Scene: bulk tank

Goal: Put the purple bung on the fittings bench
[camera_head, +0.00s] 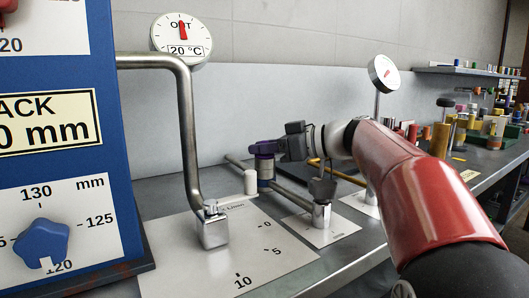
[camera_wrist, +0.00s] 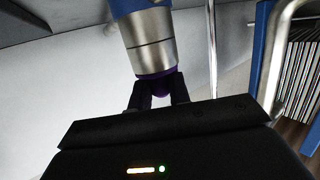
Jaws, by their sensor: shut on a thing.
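The purple bung (camera_head: 264,149) is at the top of a short upright metal stub with a blue band, left of centre in the head view. My gripper (camera_head: 268,147) reaches it from the right and is shut on it. In the wrist view the purple bung (camera_wrist: 161,87) shows between the two dark fingers, against the end of the metal stub (camera_wrist: 148,42). I cannot tell whether it is seated in the stub or just touching it. A grey bench with many coloured fittings (camera_head: 487,143), likely the fittings bench, runs along the right.
A blue cabinet (camera_head: 99,52) with a blue knob (camera_head: 41,243) stands at the left. A bent metal pipe (camera_head: 187,120) rises near the stub. A metal fitting with a dark handle (camera_head: 321,200) stands close under my gripper. A gauge (camera_head: 384,74) on a post is behind my arm.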

